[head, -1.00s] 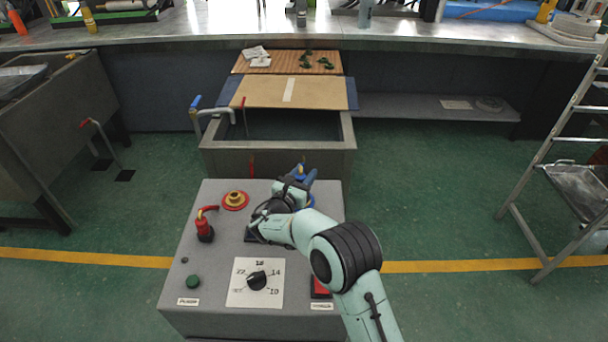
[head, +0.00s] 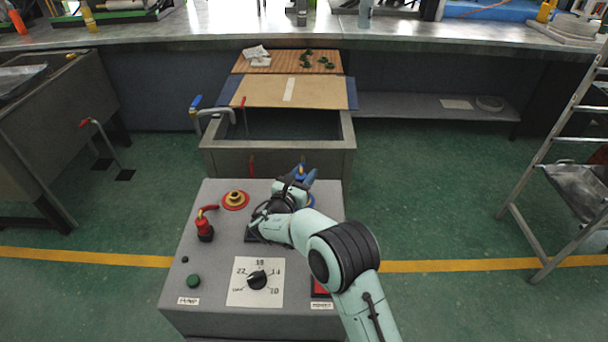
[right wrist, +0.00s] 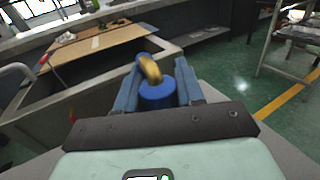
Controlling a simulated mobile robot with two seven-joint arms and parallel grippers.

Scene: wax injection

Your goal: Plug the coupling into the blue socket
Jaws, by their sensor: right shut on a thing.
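My right gripper (head: 304,177) reaches over the back right of the grey console, its fingers pointing away. In the right wrist view, my right gripper (right wrist: 158,88) is shut on the coupling (right wrist: 157,96), a blue cylinder with a curved brass piece (right wrist: 150,69) on top. The blue socket (head: 311,201) shows only as a bit of blue rim beside the gripper; the rest is hidden. I cannot tell whether the coupling touches the socket. My left gripper is not in view.
On the console (head: 220,255) are a red socket with a brass centre (head: 235,200), a red-handled fitting (head: 205,228), a dial (head: 257,281) and a green button (head: 193,281). An open grey tank (head: 280,160) stands behind. A ladder (head: 560,170) is at the right.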

